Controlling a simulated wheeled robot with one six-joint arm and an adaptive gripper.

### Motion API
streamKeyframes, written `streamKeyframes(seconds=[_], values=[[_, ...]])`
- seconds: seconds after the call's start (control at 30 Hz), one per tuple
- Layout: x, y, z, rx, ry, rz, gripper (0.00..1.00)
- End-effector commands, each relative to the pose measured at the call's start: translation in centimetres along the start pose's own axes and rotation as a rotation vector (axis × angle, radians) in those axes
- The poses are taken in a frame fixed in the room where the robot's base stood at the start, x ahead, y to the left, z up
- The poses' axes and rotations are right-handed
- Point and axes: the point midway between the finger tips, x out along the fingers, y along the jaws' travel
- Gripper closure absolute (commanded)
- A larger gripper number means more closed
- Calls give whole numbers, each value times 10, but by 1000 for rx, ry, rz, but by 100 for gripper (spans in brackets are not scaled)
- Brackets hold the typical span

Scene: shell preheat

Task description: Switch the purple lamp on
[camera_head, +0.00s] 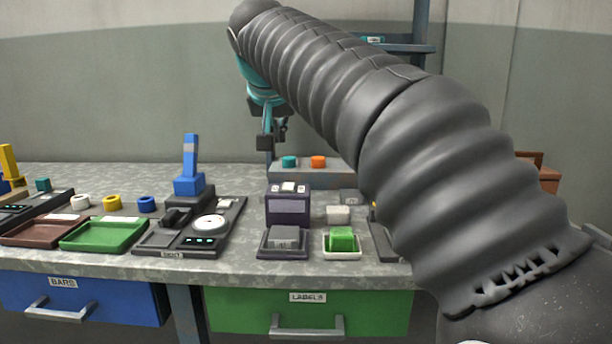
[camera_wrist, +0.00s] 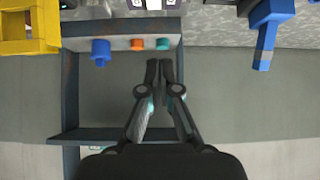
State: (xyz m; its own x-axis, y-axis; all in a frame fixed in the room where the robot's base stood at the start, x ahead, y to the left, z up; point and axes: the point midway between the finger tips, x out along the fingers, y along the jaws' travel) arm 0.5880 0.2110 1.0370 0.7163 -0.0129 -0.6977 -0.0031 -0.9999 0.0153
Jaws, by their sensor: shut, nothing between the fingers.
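No clearly purple lamp shows in either view. A grey unit (camera_head: 290,175) at the back of the bench carries a teal button (camera_head: 289,161) and an orange button (camera_head: 318,162). In the wrist view these show as the teal button (camera_wrist: 164,43) and orange button (camera_wrist: 137,44), with a blue knob-like piece (camera_wrist: 101,53) beside them. A dark purple-grey box (camera_head: 288,210) with pale pieces on top stands in front of the unit. My gripper (camera_head: 269,142) is shut and empty, above and just left of the teal button in the head view; its fingertips show in the wrist view (camera_wrist: 158,66).
A blue upright lever (camera_head: 190,165) stands left of the gripper. A green block (camera_head: 342,238) sits front right. My arm hides the bench's right side.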

Motion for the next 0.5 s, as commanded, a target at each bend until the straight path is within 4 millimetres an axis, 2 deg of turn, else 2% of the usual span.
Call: streamKeyframes(seconds=[0.27, 0.5], values=[[21, 4, 3, 39, -14, 11, 100], [64, 5, 4, 39, -16, 12, 100]])
